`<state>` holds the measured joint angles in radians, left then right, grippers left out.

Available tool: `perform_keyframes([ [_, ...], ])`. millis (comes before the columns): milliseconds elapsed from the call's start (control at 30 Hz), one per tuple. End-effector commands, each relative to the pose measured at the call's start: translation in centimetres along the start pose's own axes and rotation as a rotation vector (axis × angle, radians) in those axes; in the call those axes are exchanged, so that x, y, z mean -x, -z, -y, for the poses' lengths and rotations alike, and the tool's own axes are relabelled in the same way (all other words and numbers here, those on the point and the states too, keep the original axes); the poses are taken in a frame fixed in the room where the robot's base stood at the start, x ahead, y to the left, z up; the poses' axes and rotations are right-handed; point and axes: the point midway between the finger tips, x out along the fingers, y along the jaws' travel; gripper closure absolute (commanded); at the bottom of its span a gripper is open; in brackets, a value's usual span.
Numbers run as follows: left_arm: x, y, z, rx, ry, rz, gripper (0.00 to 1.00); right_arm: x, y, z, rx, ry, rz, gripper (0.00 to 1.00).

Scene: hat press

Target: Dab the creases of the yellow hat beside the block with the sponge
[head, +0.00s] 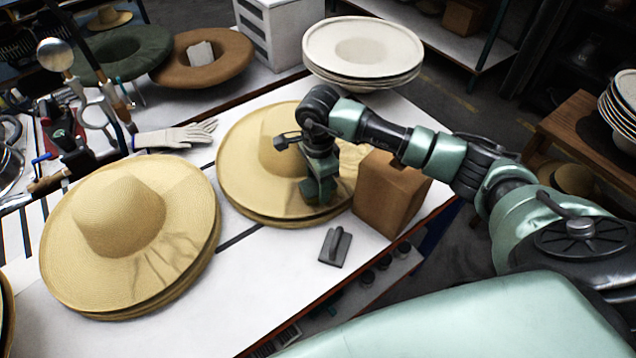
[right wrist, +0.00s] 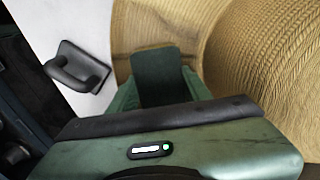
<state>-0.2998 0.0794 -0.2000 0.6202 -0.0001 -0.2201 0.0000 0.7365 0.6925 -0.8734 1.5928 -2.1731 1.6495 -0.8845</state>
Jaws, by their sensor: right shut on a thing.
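Two stacks of yellow straw hats stand on the white table. The yellow hat beside the block (head: 237,164) is in the middle, with dark crease-like streaks on its near brim. The brown block (head: 383,200) stands right of it. My right gripper (head: 318,199) points down over this hat's right brim, by the crown. It is shut on a dark green piece (right wrist: 164,76), which I take for the sponge; its lower end is against or just above the straw, I cannot tell which. The hat's brim behind my gripper is hidden. My left gripper is not in view.
Another yellow hat (head: 120,215) with creases lies at the left. A grey handled tool (head: 335,247) lies near the table edge and also shows in the wrist view (right wrist: 77,70).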

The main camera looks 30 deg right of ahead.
Motion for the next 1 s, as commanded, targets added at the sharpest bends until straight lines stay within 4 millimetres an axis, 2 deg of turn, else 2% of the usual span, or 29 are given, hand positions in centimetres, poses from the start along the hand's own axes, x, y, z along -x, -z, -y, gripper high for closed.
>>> perform_keyframes([
  [1000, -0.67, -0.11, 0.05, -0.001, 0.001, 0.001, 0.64, -0.4, 0.0, -0.01, 0.0, 0.0, 0.0, 0.84],
])
